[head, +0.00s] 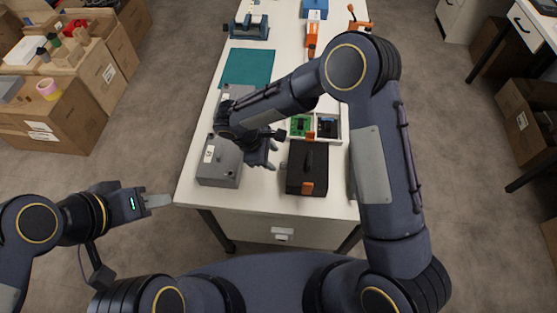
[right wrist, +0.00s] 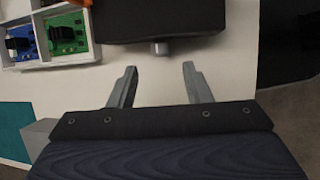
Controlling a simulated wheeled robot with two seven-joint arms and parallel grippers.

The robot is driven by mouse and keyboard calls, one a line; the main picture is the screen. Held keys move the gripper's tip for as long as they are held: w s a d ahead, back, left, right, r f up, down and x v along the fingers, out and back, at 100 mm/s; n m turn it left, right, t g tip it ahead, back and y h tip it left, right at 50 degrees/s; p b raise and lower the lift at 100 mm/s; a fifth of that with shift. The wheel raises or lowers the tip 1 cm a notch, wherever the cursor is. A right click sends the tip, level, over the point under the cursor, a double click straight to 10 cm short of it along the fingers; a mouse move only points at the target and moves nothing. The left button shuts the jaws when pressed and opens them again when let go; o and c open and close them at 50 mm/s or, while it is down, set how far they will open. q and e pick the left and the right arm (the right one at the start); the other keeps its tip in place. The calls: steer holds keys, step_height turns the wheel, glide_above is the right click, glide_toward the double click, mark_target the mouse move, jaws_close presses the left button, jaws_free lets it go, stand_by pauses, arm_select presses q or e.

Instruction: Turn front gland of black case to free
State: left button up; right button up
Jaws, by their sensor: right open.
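The black case (head: 307,168) with orange latches lies near the table's front edge. In the right wrist view the case (right wrist: 160,18) fills the top, with a small grey gland (right wrist: 160,48) sticking out of its near side. My right gripper (right wrist: 160,84) is open and empty, its fingertips short of the gland and on either side of its line. In the head view my right gripper (head: 275,154) is just left of the case; the gland cannot be made out there. My left gripper (head: 160,201) is off the table to the left, its finger gap not clear.
A grey box (head: 219,172) stands left of my right gripper. A divided white tray (right wrist: 98,27) holds a green board (head: 301,125) and a blue board (head: 327,128) behind the case. A teal mat (head: 247,67) lies further back. Cartons (head: 62,110) stand on the floor at left.

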mark_target(283, 166)
steer(key=p+x, duration=0.1)
steer(key=x, duration=0.4)
steer(key=shift+d+f, duration=0.1)
steer(key=shift+f, duration=0.1)
jaws_close()
